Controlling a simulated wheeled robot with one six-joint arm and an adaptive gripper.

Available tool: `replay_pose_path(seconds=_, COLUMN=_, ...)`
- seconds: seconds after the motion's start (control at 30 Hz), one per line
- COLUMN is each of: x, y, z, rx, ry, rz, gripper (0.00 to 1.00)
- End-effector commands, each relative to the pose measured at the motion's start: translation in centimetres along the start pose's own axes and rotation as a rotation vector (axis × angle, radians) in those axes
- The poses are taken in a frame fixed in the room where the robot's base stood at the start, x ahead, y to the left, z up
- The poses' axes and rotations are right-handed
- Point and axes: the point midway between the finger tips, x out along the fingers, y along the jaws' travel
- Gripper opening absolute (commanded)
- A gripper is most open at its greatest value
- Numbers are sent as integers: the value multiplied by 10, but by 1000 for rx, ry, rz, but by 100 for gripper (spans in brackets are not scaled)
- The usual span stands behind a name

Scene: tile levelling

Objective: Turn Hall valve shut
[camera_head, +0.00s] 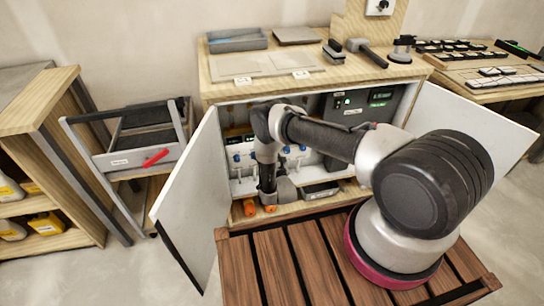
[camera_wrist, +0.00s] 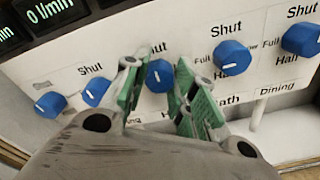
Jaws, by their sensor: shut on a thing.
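A row of blue valve knobs runs across a white panel in the wrist view, with printed labels reading "Shut", "Full" and "Half". My gripper (camera_wrist: 158,68) has its green-padded fingers on either side of the middle blue knob (camera_wrist: 159,78) and is shut on it.
The panel is inside a cabinet with its left door (camera_head: 192,205) and right door (camera_head: 472,125) open. Dark flow displays (camera_wrist: 48,12) sit above the knobs. Orange parts (camera_head: 250,207) lie at the cabinet's lower edge. Tools and a tray (camera_head: 237,40) stand on top.

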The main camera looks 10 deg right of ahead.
Motion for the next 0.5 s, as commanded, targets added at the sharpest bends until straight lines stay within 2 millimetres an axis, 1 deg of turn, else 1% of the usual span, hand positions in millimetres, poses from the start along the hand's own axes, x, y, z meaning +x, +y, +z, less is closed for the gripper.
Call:
replay_pose_path(seconds=0.1, x=-1, y=-1, z=-1, rx=-1, ry=3, rz=-2, gripper=3)
replay_pose_path(seconds=0.13, x=-1, y=-1, z=-1, rx=-1, ry=3, rz=-2, gripper=31)
replay_pose_path(seconds=0.23, x=-1, y=-1, z=-1, rx=0, ry=2, rz=-2, gripper=49)
replay_pose_path(seconds=0.5, x=0, y=0, z=0, rx=1, ry=1, rz=-1, gripper=49)
